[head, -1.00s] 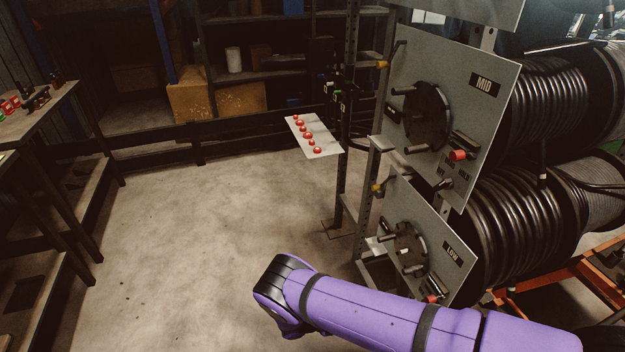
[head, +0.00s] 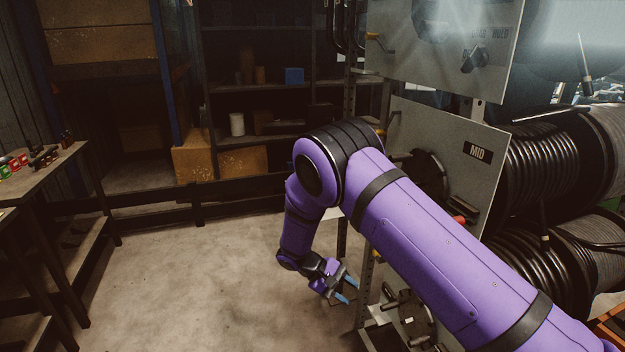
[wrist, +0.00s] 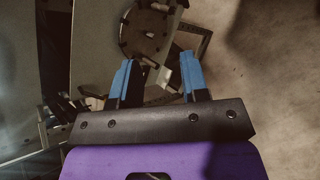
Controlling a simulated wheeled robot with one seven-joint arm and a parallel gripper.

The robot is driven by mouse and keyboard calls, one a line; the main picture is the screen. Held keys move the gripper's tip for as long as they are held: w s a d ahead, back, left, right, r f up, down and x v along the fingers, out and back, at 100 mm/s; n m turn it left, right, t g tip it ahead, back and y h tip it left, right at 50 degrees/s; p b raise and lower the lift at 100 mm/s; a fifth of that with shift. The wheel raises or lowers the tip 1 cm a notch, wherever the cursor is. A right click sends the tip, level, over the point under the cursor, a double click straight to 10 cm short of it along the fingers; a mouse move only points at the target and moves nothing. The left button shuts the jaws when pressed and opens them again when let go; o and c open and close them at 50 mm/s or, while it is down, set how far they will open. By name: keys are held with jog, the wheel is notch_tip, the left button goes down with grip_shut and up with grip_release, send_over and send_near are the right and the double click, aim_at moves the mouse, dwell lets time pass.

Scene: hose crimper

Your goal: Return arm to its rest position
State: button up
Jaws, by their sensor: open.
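My gripper (head: 346,291) hangs at the end of my bent purple arm, in the lower middle of the head view. Its two blue-tipped fingers are apart, with nothing seen held between them. In the wrist view, my gripper (wrist: 160,75) also shows open, with the concrete floor and the reel rack's crank plate beyond the fingers. In the head view it appears close to the rack's lower left side; the exact gap cannot be told. My elbow is raised in front of the rack and hides part of the MID panel (head: 477,190).
Black hose reels (head: 545,165) fill the right side behind the panels. A workbench (head: 45,170) with small items stands at the left. Dark shelves (head: 270,100) with boxes stand at the back. The concrete floor (head: 190,280) in the middle is clear.

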jog(key=s+d+r+m+y, duration=0.15)
jog(key=d+r, duration=0.25)
jog(key=r, duration=0.7)
jog(key=s+d+r+m+t+y, duration=0.1)
jog(key=s+d+r+y, duration=0.3)
jog(key=r, duration=0.7)
jog(key=s+d+r+m+y, duration=0.15)
jog(key=d+r, duration=0.35)
jog(key=r, duration=0.6)
jog(key=s+d+r+m+t+y, duration=0.1)
jog(key=s+d+r+t, duration=0.1)
jog(key=s, duration=0.6)
jog(key=s+d+r+m+t+y, duration=0.1)
jog(key=s+d+r+t, duration=0.1)
jog(key=s+r, duration=0.3)
jog(key=s+d+r+m+t+y, duration=0.1)
jog(key=s+d+r, duration=0.3)
jog(key=s, duration=0.8)
jog(key=shift+d+m+t+y, duration=0.15)
jog(key=shift+m+t+y, duration=0.15)
jog(key=shift+t, duration=0.5)
